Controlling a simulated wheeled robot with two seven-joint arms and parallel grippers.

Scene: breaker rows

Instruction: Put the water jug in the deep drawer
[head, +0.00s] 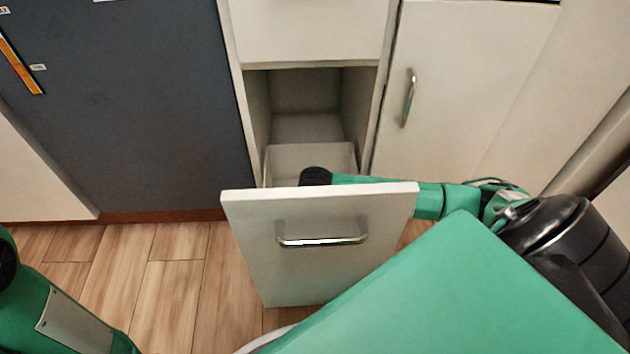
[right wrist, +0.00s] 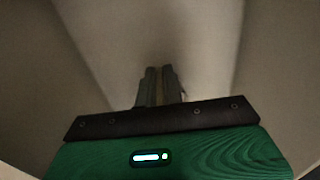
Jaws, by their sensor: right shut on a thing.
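The deep drawer (head: 318,245) is pulled out, with a white front and a metal bar handle. My right arm reaches over its front edge, and the black wrist end (head: 316,176) points down into the drawer. In the head view the drawer front hides my right gripper's fingers. In the right wrist view my right gripper (right wrist: 160,88) is closed to a narrow gap on a thin, brownish thing between its fingers, with pale surfaces around. The water jug's body cannot be made out in either view. My left gripper is out of view; only part of my left arm shows at lower left.
An open cavity (head: 305,95) lies behind the drawer, below a closed upper drawer (head: 310,35). A closed cabinet door (head: 460,90) is at right, a dark grey panel (head: 120,110) at left. The wooden floor (head: 180,270) left of the drawer is clear.

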